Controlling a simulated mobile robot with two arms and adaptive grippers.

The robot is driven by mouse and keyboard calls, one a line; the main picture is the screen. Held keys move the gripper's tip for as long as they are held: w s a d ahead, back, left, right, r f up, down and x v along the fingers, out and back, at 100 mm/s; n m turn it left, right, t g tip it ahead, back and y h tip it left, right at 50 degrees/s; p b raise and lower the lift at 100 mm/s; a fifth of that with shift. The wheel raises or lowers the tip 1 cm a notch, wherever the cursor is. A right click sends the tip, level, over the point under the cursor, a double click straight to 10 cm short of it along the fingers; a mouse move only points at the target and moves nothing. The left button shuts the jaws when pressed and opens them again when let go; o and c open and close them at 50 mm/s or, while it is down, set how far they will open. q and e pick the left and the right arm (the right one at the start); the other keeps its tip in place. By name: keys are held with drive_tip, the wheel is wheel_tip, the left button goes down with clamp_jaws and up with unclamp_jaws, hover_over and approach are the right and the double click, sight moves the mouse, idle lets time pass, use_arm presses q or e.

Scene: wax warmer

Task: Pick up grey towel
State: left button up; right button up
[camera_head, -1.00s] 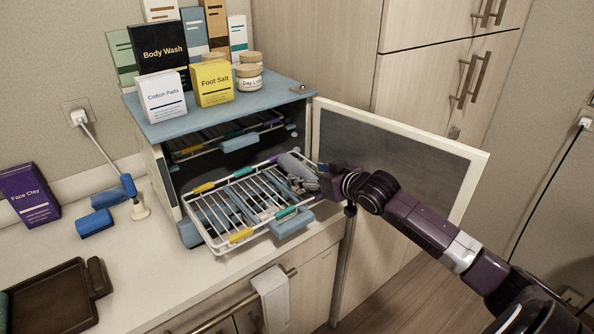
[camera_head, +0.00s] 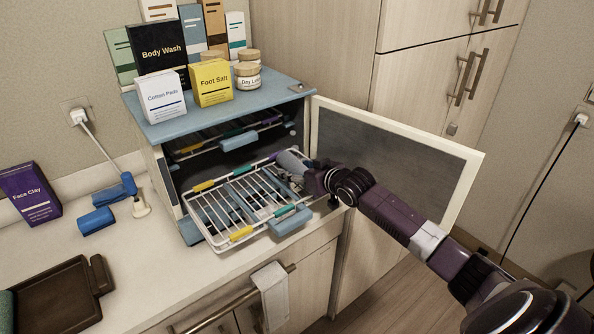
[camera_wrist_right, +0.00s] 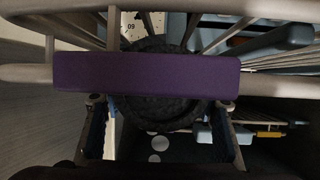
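A grey rolled towel (camera_head: 292,161) lies at the back right of the pulled-out wire rack (camera_head: 232,240) in the head view. My right gripper (camera_head: 306,182) is at the rack's right side, close by the towel, and partly hides it. In the right wrist view, the fingers of my right gripper (camera_wrist_right: 162,108) are wide apart. A dark rounded roll (camera_wrist_right: 155,118), likely the towel, shows between them, partly behind a purple sleeve (camera_wrist_right: 146,74) on the rack's rail. Contact with the roll cannot be told. My left gripper is not in view.
The rack sticks out of a blue-topped cabinet (camera_head: 180,122) with its door (camera_head: 400,160) swung open on the right, behind my arm. Boxes and jars stand on top. A pale cloth (camera_head: 271,295) hangs on the bar below. A brown tray (camera_head: 60,305) sits front left.

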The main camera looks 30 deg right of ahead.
drive_tip(key=c, duration=0.9)
